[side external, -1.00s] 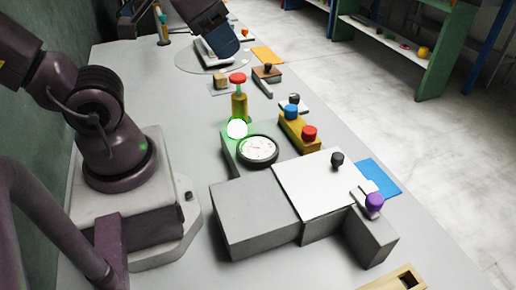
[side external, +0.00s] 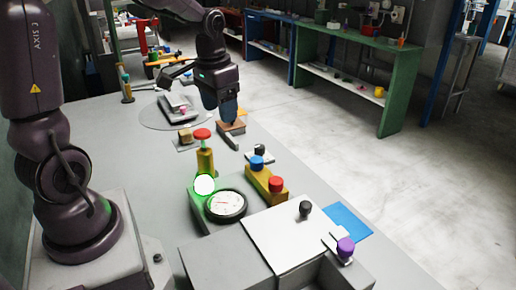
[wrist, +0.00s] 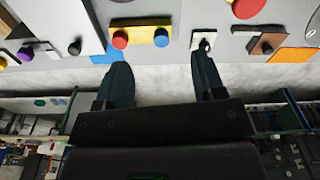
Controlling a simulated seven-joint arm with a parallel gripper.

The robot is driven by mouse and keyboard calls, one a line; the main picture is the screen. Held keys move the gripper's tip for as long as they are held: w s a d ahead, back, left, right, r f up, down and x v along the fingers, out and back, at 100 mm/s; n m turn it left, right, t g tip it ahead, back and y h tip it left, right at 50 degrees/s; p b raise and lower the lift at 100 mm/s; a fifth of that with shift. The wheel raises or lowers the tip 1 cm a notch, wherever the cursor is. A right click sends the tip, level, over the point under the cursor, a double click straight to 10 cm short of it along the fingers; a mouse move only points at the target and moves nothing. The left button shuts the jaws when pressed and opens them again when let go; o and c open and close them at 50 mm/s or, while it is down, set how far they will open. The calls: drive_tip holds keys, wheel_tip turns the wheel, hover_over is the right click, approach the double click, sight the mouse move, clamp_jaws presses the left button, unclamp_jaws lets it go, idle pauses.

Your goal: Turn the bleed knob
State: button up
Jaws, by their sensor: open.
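No knob carries a label I can read, so I cannot tell which is the bleed knob. A blue knob (side external: 256,162) and a red knob (side external: 276,184) sit on a yellow block. A small black knob (side external: 260,149) on a white plate is beside them. A black knob (side external: 305,208) stands on the white lid, and a purple knob (side external: 345,246) is at its front corner. My gripper (side external: 229,116) is above the brown block, behind the yellow block. In the wrist view my gripper (wrist: 163,70) is open and empty, its fingers spread below the yellow block (wrist: 140,35).
A round gauge (side external: 226,204) and a lit green-white lamp (side external: 204,184) are on the grey press. The brown block (side external: 231,127) and a blue sheet (side external: 346,220) lie near the table's right edge.

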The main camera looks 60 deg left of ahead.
sight(259, 146)
drive_tip(key=w+a+f+m+t+h, duration=0.15)
drive_tip(key=w+a+f+m, duration=0.25)
drive_tip(key=w+a+f, duration=0.4)
drive_tip(key=w+a+f+m+t+h, duration=0.1)
drive_tip(key=w+a+f+m+h, duration=0.1)
drive_tip(key=w+a+f+m, duration=0.55)
drive_tip(key=f+n, duration=0.1)
drive_tip(key=f, duration=0.1)
drive_tip(key=w+f+n, duration=0.1)
drive_tip(key=f, duration=0.2)
drive_tip(key=w+d+f+n, duration=0.1)
drive_tip(key=f, duration=0.2)
drive_tip(key=shift+f+y, duration=0.25)
drive_tip(key=shift+y, duration=0.1)
drive_tip(key=shift+c, duration=0.4)
drive_tip(key=c, duration=0.8)
drive_tip(key=shift+c, duration=0.2)
